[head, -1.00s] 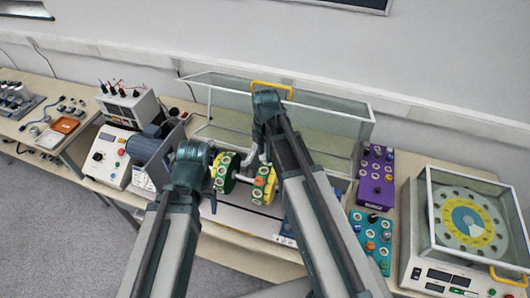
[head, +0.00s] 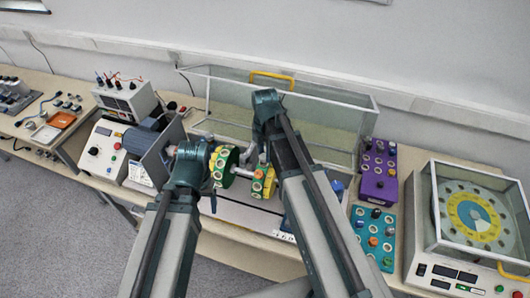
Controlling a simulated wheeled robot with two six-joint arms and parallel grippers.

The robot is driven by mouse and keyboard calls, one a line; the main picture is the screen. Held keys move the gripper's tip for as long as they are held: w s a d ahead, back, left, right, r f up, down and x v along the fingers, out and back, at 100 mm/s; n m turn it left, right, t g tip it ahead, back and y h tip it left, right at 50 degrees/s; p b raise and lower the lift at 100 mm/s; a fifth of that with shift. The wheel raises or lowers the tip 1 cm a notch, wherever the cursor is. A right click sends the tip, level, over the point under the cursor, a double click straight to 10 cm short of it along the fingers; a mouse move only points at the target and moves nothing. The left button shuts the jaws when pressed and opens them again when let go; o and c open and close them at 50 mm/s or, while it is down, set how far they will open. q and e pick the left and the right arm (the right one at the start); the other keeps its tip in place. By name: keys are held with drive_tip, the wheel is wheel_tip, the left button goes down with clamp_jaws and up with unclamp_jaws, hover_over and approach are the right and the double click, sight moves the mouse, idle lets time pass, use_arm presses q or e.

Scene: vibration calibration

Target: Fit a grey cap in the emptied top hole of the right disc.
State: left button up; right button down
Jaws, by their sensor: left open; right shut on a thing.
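The right disc (head: 262,183) is yellow and green with pale round holes in its face, and it stands upright on the shaft. The left disc (head: 223,166), of the same kind, stands to its left. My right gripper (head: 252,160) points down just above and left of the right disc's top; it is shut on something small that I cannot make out. The top hole is hidden behind my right arm and gripper. My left gripper (head: 211,176) is open, beside the left disc. No grey cap can be told apart in this view.
A clear guard with a yellow handle (head: 272,76) stands behind the discs. A purple block (head: 378,172) and a teal block (head: 373,235) with coloured caps lie to the right. A glass-covered balancing unit (head: 470,220) is far right, a motor (head: 141,139) left.

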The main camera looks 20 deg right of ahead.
drive_tip(key=shift+f+b, duration=1)
drive_tip(key=shift+f, duration=0.15)
idle(0.8)
drive_tip(key=shift+c, duration=2.4)
unclamp_jaws()
wheel_tip(320, 180, up, 14)
drive_tip(key=p, duration=1.3)
drive_tip(key=shift+p, duration=0.4)
drive_tip(key=shift+f, duration=0.1)
drive_tip(key=shift+s, duration=0.1)
